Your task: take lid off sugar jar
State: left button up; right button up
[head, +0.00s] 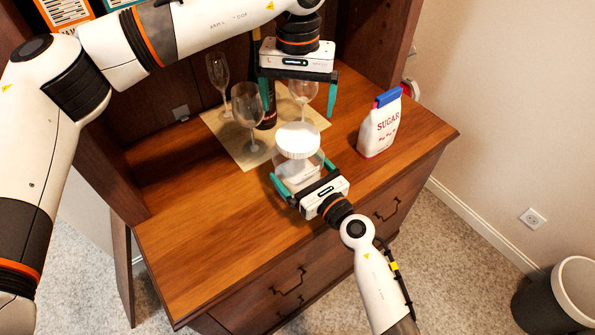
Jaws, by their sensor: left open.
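The sugar jar (299,174) is clear, stands upright near the front of the wooden counter, and has its round white lid (298,139) on top. My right gripper (299,167) comes from the front with its teal fingers on either side of the jar's body, and it looks shut on it. My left gripper (298,101) points down with its fingers wide apart and nothing between them. It is above and, in the picture, just beyond the lid, apart from it.
Wine glasses (247,105) and a dark bottle (268,103) stand on a beige mat (226,137) behind the jar. A sugar bag (380,127) with a blue top stands to the right. The counter's left part is clear. Hutch walls (368,45) rise at the sides.

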aim_at(298, 136)
jog(key=shift+w+a, duration=0.3)
jog(key=shift+w, duration=0.15)
jog(key=c, duration=1.5)
pick_arm(q)
jog(key=shift+m, duration=0.3)
pick_arm(e)
jog(key=shift+c, duration=1.1)
pick_arm(q)
jog(key=m, duration=0.3)
jog(key=shift+f+m, duration=0.25)
jog(key=shift+m, duration=0.15)
notch_tip(298, 136, down, 8)
jog(key=shift+r, duration=0.2)
